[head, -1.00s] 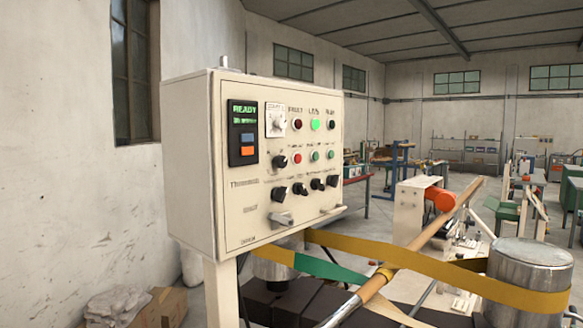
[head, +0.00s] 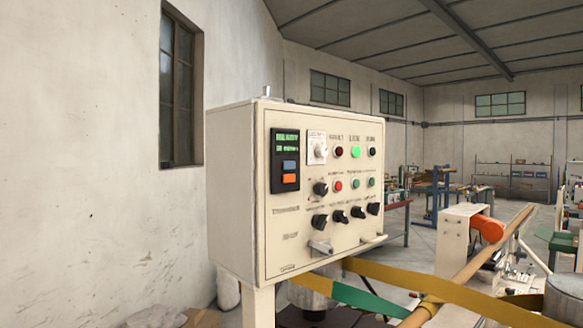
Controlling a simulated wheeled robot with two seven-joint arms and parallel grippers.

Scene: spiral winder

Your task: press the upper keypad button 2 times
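The cream control cabinet (head: 232,190) stands left of centre in the head view, its front panel turned to the right. A black keypad unit (head: 285,204) is at the panel's upper left. It has a green lit display (head: 286,140) at the top, with a blue upper button (head: 290,165) directly above an orange lower button (head: 290,178). Nothing covers the buttons. Neither of my grippers is in view.
Knobs, coloured buttons and a lit green lamp (head: 356,152) fill the rest of the panel. Two handles stick out low on it. Yellow and green belts (head: 440,288), a wooden roller (head: 478,262) and a metal drum (head: 566,298) lie at the lower right.

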